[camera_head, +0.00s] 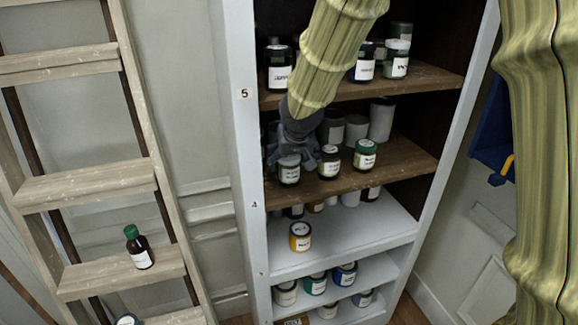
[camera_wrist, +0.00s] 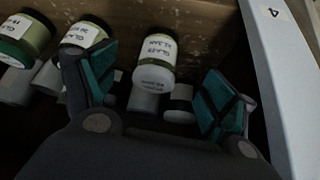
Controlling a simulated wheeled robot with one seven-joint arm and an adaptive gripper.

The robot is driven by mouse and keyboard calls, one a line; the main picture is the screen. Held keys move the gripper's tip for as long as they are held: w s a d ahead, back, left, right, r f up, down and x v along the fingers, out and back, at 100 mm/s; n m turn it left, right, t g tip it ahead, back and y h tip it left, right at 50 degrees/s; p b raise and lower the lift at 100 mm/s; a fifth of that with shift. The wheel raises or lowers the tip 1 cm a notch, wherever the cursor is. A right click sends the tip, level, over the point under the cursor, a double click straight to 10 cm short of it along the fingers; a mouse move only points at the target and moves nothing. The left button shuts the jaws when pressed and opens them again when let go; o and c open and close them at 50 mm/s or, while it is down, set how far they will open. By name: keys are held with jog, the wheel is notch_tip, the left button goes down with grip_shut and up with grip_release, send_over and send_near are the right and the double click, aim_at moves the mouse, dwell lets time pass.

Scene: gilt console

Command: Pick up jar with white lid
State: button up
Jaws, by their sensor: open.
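The jar with a white lid (camera_wrist: 155,66) shows in the wrist view upside down, between my two fingers and beyond them, with no finger visibly touching it. In the head view this jar (camera_head: 289,173) stands upright at the left front of the wooden middle shelf, its top partly covered by my gripper. My gripper (camera_head: 291,152) is open in front of and over it; the teal finger pads (camera_wrist: 155,88) spread to either side in the wrist view.
Paler containers (camera_head: 381,119) stand behind. The white cabinet side (camera_head: 238,150) is close at left. A ladder (camera_head: 85,185) holds a dark bottle (camera_head: 138,248).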

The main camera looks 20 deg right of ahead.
aim_at(290, 158)
jog(key=shift+w+d+p, duration=0.15)
jog(key=shift+w+p, duration=0.2)
jog(key=shift+w, duration=0.45)
jog(key=shift+w+d+p, duration=0.1)
jog(key=shift+w+p, duration=0.2)
jog(key=shift+w, duration=0.5)
jog(key=shift+p+x, duration=0.55)
jog(key=shift+x, duration=1.9)
jog(key=shift+s, duration=0.1)
jog(key=shift+c, duration=0.2)
jog(key=c, duration=1.3)
